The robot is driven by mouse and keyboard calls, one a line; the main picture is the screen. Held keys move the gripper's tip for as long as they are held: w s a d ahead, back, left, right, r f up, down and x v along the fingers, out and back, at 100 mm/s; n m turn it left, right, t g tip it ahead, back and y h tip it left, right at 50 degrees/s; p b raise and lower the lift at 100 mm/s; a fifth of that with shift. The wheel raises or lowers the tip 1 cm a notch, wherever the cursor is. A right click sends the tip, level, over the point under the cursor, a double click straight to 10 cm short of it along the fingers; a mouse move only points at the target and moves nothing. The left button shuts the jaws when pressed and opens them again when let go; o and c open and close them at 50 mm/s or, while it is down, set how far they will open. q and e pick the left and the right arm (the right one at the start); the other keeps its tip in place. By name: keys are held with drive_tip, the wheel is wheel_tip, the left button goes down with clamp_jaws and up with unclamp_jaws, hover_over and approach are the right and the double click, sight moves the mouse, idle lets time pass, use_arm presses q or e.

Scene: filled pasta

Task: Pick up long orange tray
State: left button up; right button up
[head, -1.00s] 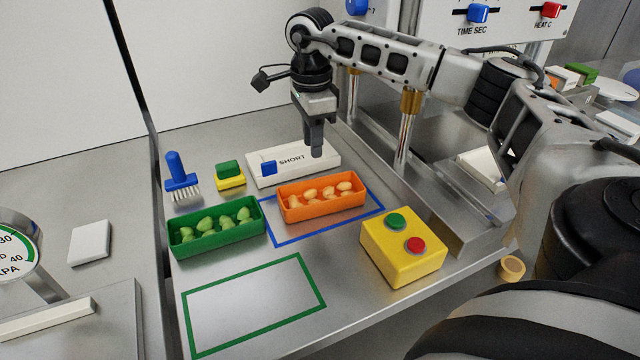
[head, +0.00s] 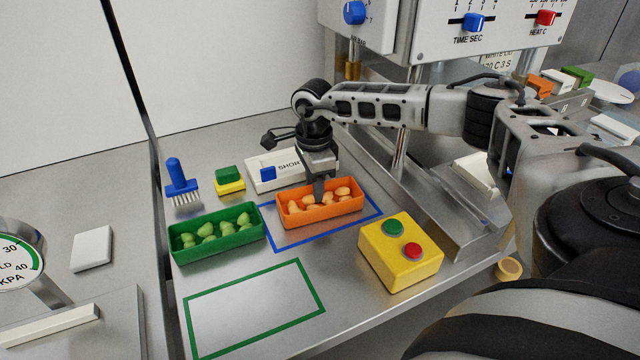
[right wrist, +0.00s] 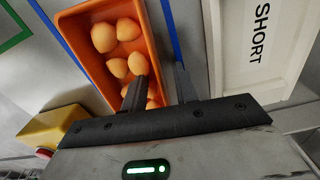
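The long orange tray (head: 310,213) holds several pale orange filled pasta pieces and sits inside the blue outline on the steel table. My right gripper (head: 319,190) is at the tray's far long wall, pointing down. In the right wrist view the open fingers (right wrist: 160,88) lie on either side of the orange tray's wall (right wrist: 158,55), one over the inside and one outside near the blue line. Whether they touch the wall is unclear. My left gripper is not in view.
A green tray (head: 218,244) with green pasta stands left of the orange one. A yellow button box (head: 385,268) is at the right. A white box marked SHORT (head: 262,183) lies behind. The green outline (head: 254,334) in front is empty.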

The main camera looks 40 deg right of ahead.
clamp_jaws()
drive_tip(key=shift+r, duration=0.15)
